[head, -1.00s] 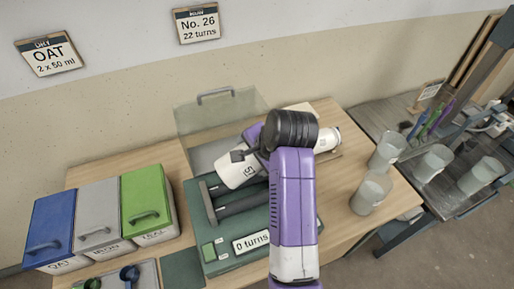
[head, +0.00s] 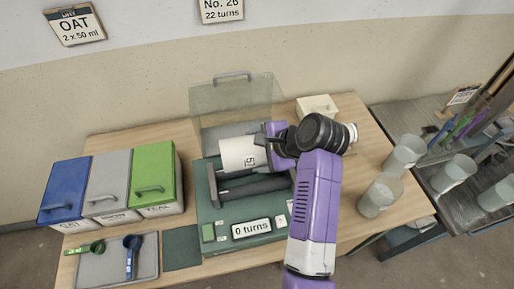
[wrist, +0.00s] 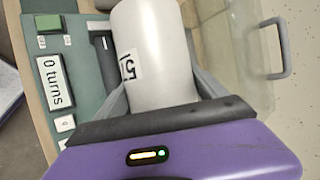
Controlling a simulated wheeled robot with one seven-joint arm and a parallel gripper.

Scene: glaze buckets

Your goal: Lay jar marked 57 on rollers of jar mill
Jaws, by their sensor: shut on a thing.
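The white jar (head: 238,154) is on its side over the rollers of the jar mill (head: 208,228). It also shows in the wrist view (wrist: 155,35). Its label begins with 5; the second digit is partly turned away and hard to read. My gripper (head: 266,148) is shut on the jar from the right, with a finger on either side in the wrist view (wrist: 160,85). The front dark roller (head: 245,189) shows; the jar hides much of the back one. I cannot tell whether the jar touches the rollers. The mill's display reads "0 turns".
The mill's clear lid (head: 235,97) stands open behind the jar. Blue, grey and green lidded bins (head: 155,170) stand at left, with a tray of scoops (head: 118,262) in front. Translucent beakers (head: 381,195) stand at right. A small white box (head: 317,106) is behind my arm.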

